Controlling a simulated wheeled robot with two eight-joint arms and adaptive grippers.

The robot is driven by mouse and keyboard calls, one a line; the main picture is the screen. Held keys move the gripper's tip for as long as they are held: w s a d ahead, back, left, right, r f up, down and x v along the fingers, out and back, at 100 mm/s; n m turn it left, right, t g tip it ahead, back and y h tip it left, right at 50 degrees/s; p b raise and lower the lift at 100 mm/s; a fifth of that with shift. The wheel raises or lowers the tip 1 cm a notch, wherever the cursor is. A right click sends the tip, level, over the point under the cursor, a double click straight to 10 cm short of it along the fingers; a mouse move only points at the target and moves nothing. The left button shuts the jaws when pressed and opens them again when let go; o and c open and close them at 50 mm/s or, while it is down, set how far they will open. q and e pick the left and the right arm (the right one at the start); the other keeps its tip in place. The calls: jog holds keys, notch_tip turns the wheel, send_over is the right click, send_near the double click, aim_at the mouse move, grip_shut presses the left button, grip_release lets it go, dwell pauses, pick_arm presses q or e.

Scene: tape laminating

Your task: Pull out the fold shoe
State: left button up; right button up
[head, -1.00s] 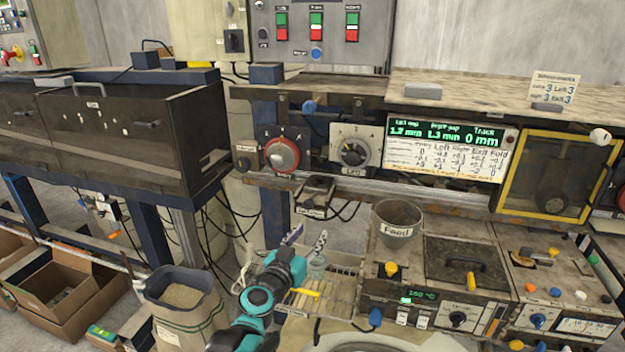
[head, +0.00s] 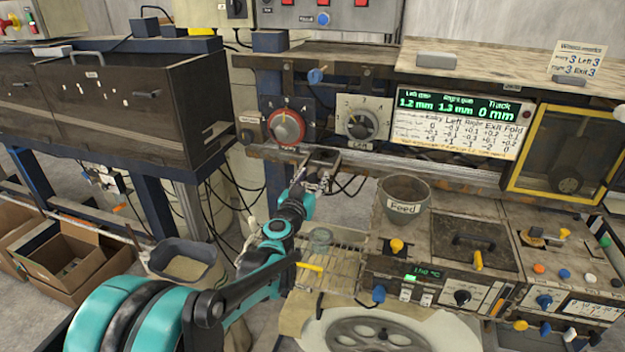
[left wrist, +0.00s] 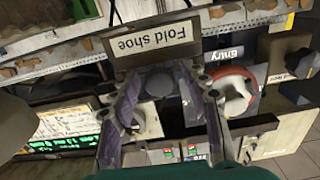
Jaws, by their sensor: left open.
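The fold shoe (head: 322,157) is a small dark metal piece under the front edge of the machine's bench, below the red dial. In the left wrist view its tan "Fold shoe" label (left wrist: 152,42) is large, and a round grey knob (left wrist: 157,82) sits just below the label. My left gripper (head: 308,173) is open at the fold shoe. In the left wrist view its two fingers (left wrist: 157,95) stand on either side of the knob; I cannot tell whether they touch it. The fingers partly hide the shoe in the head view. My right gripper is not in view.
The red entry dial (head: 287,128) and the black dial (head: 362,124) are close above the shoe. Black cables hang beside it. A green display panel (head: 460,125) is further right.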

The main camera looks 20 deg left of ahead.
pick_arm(q)
grip_shut()
jog(key=s+p, duration=0.2)
jog(key=s, duration=1)
jog(key=shift+a, duration=0.2)
jog(key=shift+s, duration=0.1)
grip_release()
jog(key=shift+s, duration=0.1)
